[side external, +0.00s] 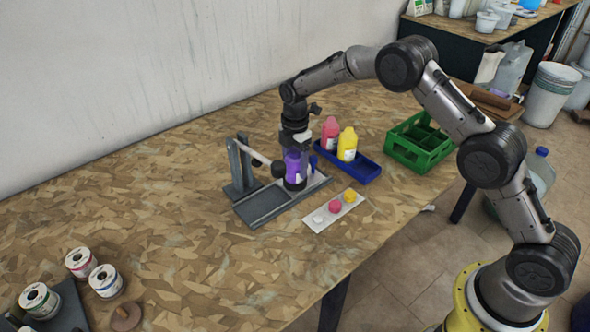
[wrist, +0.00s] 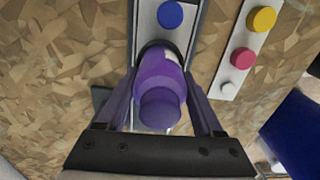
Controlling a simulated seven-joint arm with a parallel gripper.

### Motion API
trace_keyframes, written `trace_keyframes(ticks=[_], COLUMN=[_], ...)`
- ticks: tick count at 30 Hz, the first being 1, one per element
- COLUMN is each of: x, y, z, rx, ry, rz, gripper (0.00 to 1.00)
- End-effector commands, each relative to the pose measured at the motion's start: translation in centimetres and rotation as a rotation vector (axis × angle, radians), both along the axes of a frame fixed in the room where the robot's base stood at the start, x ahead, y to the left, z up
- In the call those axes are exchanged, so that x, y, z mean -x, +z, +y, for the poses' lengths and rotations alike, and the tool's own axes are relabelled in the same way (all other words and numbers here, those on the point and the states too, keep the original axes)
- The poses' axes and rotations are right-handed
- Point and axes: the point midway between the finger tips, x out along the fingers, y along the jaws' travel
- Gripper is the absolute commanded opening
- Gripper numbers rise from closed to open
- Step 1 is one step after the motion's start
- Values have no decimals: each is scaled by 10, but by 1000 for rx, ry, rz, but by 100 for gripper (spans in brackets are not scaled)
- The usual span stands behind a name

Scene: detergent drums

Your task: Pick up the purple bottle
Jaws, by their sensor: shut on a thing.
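The purple bottle (side external: 292,165) stands upright on the grey metal fixture (side external: 262,208) in the side external view. In the wrist view the purple bottle (wrist: 160,90) shows from above, its cap toward the camera. My gripper (wrist: 163,100) points down with one finger on each side of the bottle, and it is shut on it. In the side external view my gripper (side external: 296,150) partly hides the bottle's top. A dark round holder surrounds the bottle's base; I cannot tell whether the base is clear of it.
A blue tray (side external: 366,172) with a pink bottle (side external: 330,132) and a yellow bottle (side external: 347,143) stands to the right. A white strip (side external: 318,222) with white, pink and yellow caps lies in front. A green crate (side external: 418,142) is further right. Labelled spools (side external: 40,300) sit front left.

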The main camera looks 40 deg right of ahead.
Motion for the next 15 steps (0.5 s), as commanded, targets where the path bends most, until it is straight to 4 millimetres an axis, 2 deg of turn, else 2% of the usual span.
trace_keyframes(ticks=[1, 6, 7, 15], x=[0, 0, 0, -1], y=[0, 0, 0, 3], z=[0, 0, 0, 0], rx=[0, 0, 0, 0], ry=[0, 0, 0, 0], rz=[0, -1, -1, -3], gripper=[33, 3, 0, 0])
